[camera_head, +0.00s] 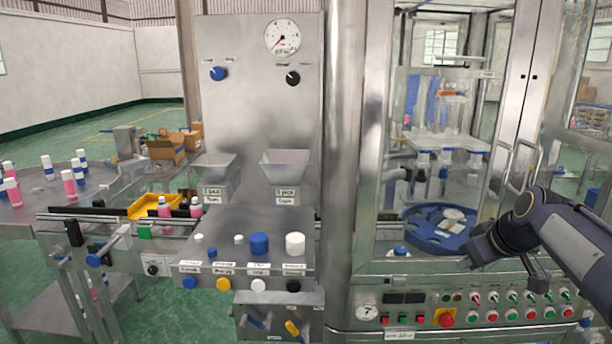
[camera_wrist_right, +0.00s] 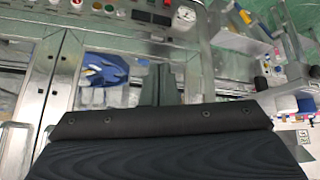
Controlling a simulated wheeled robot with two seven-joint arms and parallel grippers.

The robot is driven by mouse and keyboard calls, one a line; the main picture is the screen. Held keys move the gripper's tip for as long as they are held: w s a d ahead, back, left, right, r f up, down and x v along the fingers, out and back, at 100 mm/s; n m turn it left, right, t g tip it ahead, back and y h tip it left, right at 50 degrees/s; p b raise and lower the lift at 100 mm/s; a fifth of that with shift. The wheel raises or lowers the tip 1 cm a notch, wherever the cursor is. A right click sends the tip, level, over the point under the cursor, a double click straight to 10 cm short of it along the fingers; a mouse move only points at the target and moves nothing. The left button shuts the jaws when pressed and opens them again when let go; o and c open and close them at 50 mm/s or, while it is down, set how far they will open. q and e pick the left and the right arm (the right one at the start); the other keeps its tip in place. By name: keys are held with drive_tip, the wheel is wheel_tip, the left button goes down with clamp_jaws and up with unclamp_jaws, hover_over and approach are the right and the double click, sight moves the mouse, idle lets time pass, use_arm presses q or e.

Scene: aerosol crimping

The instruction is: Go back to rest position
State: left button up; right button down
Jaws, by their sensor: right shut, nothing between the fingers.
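My right gripper (camera_head: 480,254) reaches in from the right in the head view, in front of the lower part of the glazed machine cabinet (camera_head: 375,150). It is shut and empty, above the row of switches on the control panel (camera_head: 490,316). In the right wrist view the dark gripper body (camera_wrist_right: 160,125) fills the lower middle, with the cabinet and panel behind it. My left gripper is not in either view.
A blue round tray (camera_head: 420,238) sits inside the cabinet. At left are a steel button console (camera_head: 250,225), two small hoppers, a conveyor with pink bottles (camera_head: 164,208), and a round table (camera_head: 30,215) with several more. Green floor (camera_head: 40,270) shows below.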

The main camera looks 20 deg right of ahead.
drive_tip(key=s+a+f+y, duration=0.1)
drive_tip(key=s+a+f, duration=0.3)
drive_tip(key=a, duration=0.5)
drive_tip(key=s+a+f+m+y, duration=0.1)
drive_tip(key=s+a+f, duration=0.3)
drive_tip(key=s+a, duration=0.4)
drive_tip(key=s+a+f+m+g+y, duration=0.1)
drive_tip(key=s+a+f, duration=0.3)
drive_tip(key=s+a, duration=0.4)
drive_tip(key=shift+a+f+y, duration=0.3)
drive_tip(key=shift+a+y, duration=0.3)
drive_tip(key=shift+a, duration=0.25)
